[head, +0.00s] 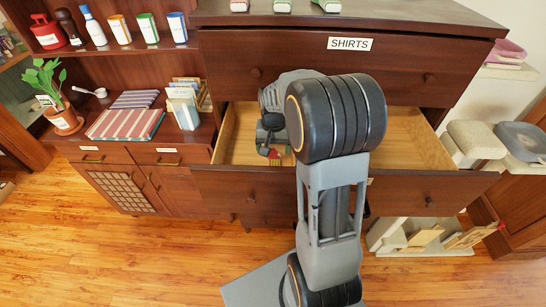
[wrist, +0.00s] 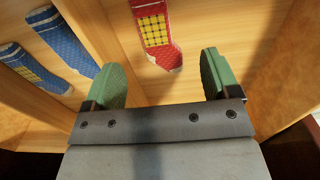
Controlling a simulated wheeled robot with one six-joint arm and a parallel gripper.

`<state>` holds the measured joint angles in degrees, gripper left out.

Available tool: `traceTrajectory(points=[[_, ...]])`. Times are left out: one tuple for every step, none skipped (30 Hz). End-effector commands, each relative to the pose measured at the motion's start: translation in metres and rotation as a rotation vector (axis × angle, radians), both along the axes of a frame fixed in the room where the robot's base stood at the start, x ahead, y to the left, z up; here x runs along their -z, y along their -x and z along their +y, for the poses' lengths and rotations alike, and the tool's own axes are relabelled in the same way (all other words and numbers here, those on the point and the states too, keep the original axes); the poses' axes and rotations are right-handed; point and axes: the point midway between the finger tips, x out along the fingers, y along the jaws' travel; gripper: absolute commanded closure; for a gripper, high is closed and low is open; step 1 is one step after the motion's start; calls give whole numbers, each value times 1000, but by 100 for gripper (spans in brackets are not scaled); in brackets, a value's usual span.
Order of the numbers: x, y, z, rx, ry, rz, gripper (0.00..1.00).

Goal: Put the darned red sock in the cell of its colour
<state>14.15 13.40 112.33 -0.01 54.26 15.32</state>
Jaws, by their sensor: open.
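The red sock with a yellow checked darn (wrist: 155,28) lies on the pale wooden drawer floor, beyond my fingertips in the wrist view. My gripper (wrist: 162,78) is open, with its green finger pads apart and nothing between them. The sock's toe points toward the gap. Two blue socks lie left of a wooden divider: a plain patterned one (wrist: 62,38) and one with a yellow darn (wrist: 32,74). In the head view my gripper (head: 273,153) reaches into the open drawer (head: 410,124), and my arm hides much of its inside.
The open drawer sits below the closed drawer labelled SHIRTS (head: 300,62). Wooden divider and drawer walls flank my fingers. A side cabinet at left bears striped folded cloths (head: 125,124) and a potted plant (head: 64,120). Wooden floor (head: 130,245) lies open at the front left.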

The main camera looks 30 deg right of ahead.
Motion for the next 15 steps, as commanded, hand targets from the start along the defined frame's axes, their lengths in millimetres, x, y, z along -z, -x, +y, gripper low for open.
traceTrajectory(points=[[-10, -1, 0, 0, 2, -5, 18], [-15, -1, 0, 0, 1, -4, 18], [-21, 0, 0, 0, 1, -4, 18], [-26, 0, 0, 0, 1, -3, 18], [-30, -1, 0, 0, 1, -3, 18], [-34, -1, 0, 0, 1, -3, 18], [-38, 0, 0, 0, 1, -2, 18], [-40, 0, 0, 0, 1, -2, 18], [-44, 0, 0, 0, 0, -2, 18], [-46, 0, 0, 0, 1, -2, 18], [-48, 0, 0, 0, 0, -1, 18], [-49, 0, 0, 0, 0, -1, 18], [-50, 0, 0, 0, 0, -1, 18], [-51, 0, 0, 0, 0, -1, 18], [-52, 0, 0, 0, 0, -1, 18]])
